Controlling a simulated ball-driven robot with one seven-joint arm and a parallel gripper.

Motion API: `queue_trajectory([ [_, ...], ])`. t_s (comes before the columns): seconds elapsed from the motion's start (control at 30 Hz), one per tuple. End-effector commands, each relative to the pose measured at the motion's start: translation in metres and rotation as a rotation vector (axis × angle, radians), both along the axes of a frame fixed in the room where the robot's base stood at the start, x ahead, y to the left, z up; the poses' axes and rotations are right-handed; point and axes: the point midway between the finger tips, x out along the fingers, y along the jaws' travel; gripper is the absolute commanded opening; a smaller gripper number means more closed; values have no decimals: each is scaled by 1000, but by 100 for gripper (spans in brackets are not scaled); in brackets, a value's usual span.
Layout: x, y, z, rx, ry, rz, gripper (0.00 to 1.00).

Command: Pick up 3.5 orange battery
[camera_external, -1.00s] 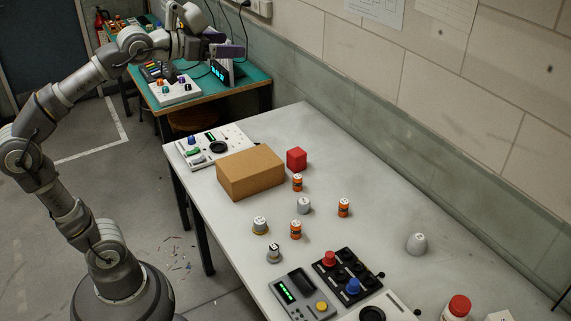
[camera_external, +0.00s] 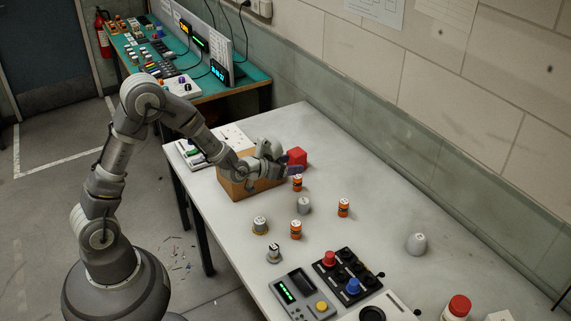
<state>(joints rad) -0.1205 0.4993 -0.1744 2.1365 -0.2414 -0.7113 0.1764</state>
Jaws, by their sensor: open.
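One orange battery (camera_external: 297,183) is beside the box, right under my gripper's side. Another orange battery (camera_external: 344,207) stands to the right, and a third orange battery (camera_external: 296,230) stands nearer the camera. Their labels are too small to read, so I cannot tell which is 3.5. My gripper (camera_external: 293,169) is open, above the bench by the red cube and the first battery. Whether it touches that battery I cannot tell.
A cardboard box (camera_external: 236,188) lies under my forearm, with a red cube (camera_external: 297,157) behind my gripper. A black knob panel (camera_external: 347,275) is in front. The bench's right middle is mostly clear.

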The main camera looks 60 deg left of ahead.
Motion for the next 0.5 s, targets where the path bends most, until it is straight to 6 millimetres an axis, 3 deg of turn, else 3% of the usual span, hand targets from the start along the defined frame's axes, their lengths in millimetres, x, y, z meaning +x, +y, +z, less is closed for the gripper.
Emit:
queue_trajectory([
  [0.03,-12,3,-24,5,22,19,64],
  [0.1,-25,7,-48,18,30,41,64],
  [0.2,-33,11,-65,28,31,58,64],
  [0.5,2,21,-85,30,27,63,64],
])
